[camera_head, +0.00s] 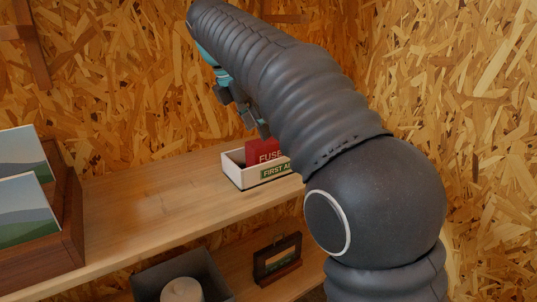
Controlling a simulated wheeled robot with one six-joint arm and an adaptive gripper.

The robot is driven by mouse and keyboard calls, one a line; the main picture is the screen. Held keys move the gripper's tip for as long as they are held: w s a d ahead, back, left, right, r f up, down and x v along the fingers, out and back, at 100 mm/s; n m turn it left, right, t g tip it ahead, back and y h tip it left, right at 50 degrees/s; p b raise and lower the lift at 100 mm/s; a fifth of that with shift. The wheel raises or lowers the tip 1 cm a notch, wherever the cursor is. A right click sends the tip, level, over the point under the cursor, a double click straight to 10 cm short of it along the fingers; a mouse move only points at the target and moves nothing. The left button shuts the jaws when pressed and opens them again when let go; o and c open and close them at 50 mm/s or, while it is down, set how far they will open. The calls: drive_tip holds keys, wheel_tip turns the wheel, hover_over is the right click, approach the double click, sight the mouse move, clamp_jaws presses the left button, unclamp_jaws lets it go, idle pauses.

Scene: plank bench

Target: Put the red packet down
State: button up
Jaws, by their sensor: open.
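The red packet (263,151), with letters reading "FUSE" in part, stands upright in a small white box (232,171) on the plank shelf. The box has a green label reading "FIRST A", cut off by my arm. My gripper (262,130) is above and just behind the packet, partly hidden by my dark arm. It is open, and the packet is below its fingers. The right part of the box and packet is hidden behind my arm.
A wooden rack (62,215) with landscape cards (25,210) stands at the left. The shelf (150,205) between is clear. Below are a grey bin (150,281) with a round beige object (183,290) and a dark framed stand (278,260). Chipboard walls close the back and right.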

sight(268, 140)
drive_tip(key=shift+b+x, duration=0.75)
drive_tip(key=shift+x, duration=2.85)
drive_tip(key=shift+w+d+r, duration=0.15)
drive_tip(key=shift+d, duration=0.05)
drive_tip(key=c, duration=1)
drive_tip(key=shift+r, duration=0.5)
wheel_tip(268, 140, up, 4)
drive_tip(key=shift+d+f+p, duration=0.15)
drive_tip(key=shift+d+p, duration=0.05)
drive_tip(key=shift+p, duration=0.55)
drive_tip(key=s+d+r, duration=0.3)
drive_tip(key=d+r, duration=0.3)
drive_tip(key=d, duration=0.5)
drive_tip(key=shift+r, duration=0.15)
